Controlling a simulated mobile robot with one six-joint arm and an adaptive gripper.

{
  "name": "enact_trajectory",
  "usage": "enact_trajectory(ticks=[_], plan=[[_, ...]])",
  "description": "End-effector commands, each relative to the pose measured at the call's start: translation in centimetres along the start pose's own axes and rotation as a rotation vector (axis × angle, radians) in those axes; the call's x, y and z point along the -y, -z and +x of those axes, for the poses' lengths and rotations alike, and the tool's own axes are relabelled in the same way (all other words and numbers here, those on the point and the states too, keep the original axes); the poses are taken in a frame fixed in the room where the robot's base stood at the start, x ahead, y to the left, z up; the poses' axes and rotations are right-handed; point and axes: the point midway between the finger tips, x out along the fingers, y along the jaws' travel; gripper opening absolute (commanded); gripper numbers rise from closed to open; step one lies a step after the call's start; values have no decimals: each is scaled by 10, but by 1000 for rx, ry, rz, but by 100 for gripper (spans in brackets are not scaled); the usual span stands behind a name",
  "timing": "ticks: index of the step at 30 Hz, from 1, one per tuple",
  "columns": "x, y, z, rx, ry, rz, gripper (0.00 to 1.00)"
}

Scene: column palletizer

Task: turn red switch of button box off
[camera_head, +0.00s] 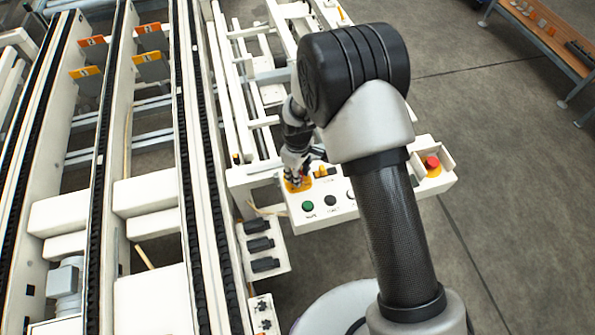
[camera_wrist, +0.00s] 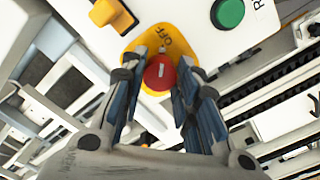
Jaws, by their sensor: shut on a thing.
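The button box (camera_head: 324,212) is a white panel at the end of the conveyor frame in the head view. Its red switch (camera_wrist: 159,74) is a round knob with a pale mark, on a yellow plate (camera_wrist: 188,42) lettered "OFF" in the wrist view. My gripper (camera_wrist: 160,75) has its two fingers on either side of the red switch and is shut on it. In the head view my gripper (camera_head: 297,179) is at the box's left end, over the yellow plate, and hides most of the switch.
A green button (camera_head: 308,206), a black button (camera_head: 330,200) and a yellow-orange switch (camera_wrist: 112,14) sit near the red switch. A red emergency button (camera_head: 432,163) is at the box's right end. Black-handled parts (camera_head: 258,244) stand below left. Conveyor rails (camera_head: 190,130) run along the left.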

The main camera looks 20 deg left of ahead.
Motion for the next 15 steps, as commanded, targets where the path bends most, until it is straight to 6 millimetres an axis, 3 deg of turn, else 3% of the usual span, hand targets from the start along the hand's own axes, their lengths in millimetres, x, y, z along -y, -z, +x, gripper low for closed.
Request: enact_trajectory(ticks=[9,10,15], plan=[[0,0,0,1,0,-4,5],[0,0,0,1,0,-4,30],[0,0,0,1,0,-3,42]])
